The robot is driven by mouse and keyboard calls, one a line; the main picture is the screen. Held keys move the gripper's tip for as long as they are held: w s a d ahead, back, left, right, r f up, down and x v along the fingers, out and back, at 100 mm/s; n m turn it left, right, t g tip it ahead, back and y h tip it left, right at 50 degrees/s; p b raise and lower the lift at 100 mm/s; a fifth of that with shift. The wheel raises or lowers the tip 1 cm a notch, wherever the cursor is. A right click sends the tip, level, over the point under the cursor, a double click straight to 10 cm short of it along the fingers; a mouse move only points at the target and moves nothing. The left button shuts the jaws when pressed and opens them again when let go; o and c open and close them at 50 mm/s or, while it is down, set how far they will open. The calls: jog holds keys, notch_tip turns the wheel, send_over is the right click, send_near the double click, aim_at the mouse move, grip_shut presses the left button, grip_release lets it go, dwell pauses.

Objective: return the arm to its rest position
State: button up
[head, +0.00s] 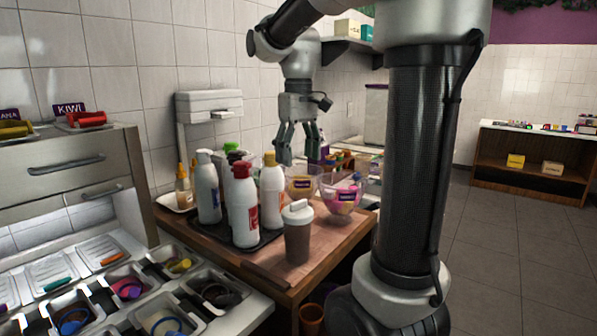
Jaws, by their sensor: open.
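My gripper (298,143) hangs from the arm with its fingers pointing down. It is open, with nothing seen between the fingers. It appears above the back part of the wooden counter (325,243), near the bottles and bowls. How far it is from them is hard to tell from this one view. My arm bends at the upper middle of the head view.
Several bottles, one red-capped (242,205), stand on a dark tray. A lidded shaker (298,232) stands in front. Bowls, one pink (342,194), sit to the right. Topping bins (165,318) fill the lower left. The floor at right (500,250) is clear.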

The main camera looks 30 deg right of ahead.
jog(key=shift+r, duration=0.3)
jog(key=s+a+f+t, duration=0.1)
jog(key=s+f+t, duration=0.1)
jog(key=s, duration=0.6)
jog(key=s+a+f+m+t, duration=0.1)
jog(key=s+a+f+t, duration=0.1)
jog(key=s+f, duration=0.3)
jog(key=s, duration=0.3)
jog(key=shift+s, duration=0.2)
jog(key=shift+f, duration=0.1)
